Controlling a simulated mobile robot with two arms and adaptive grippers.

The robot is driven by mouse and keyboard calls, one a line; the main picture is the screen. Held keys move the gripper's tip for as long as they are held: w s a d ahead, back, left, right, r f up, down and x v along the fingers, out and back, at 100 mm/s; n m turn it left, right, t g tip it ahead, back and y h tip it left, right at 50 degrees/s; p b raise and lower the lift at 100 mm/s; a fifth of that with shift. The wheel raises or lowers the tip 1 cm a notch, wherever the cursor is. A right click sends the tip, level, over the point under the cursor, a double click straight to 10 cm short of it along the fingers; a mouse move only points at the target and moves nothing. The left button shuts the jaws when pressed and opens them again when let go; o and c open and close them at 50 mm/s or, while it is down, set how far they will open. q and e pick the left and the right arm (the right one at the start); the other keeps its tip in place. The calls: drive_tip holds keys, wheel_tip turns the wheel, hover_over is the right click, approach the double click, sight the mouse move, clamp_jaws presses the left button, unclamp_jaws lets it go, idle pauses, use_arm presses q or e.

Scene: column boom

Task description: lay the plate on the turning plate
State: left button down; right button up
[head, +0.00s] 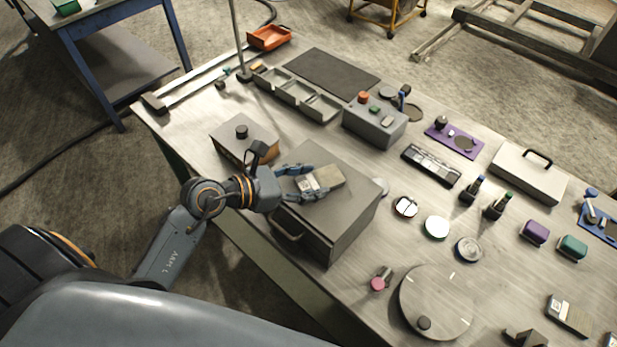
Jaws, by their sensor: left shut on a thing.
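My left gripper (308,180) is above the grey box with a handle (340,218) near the table's front edge. Its blue-grey fingers are shut on a flat, rectangular, grey-beige piece, which I take to be the plate (328,176). The fingers hide part of it, and I cannot tell whether it touches the box lid. The turning plate (438,295) is a pale round disc with a dark knob near its front rim. It lies at lower right, apart from the gripper, with its top otherwise bare. My right gripper is not in view.
A pink-ended piece (379,281) lies left of the turning plate. Small round tins, including a grey one (469,249), lie behind it. A grey control box (375,122) and a divided tray (298,95) stand farther back. A dark bracket (526,338) is at lower right.

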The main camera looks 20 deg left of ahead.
use_arm(q)
drive_tip(key=c, duration=1)
unclamp_jaws()
drive_tip(key=shift+f, duration=0.2)
drive_tip(key=o, duration=0.5)
drive_tip(key=shift+r, duration=0.1)
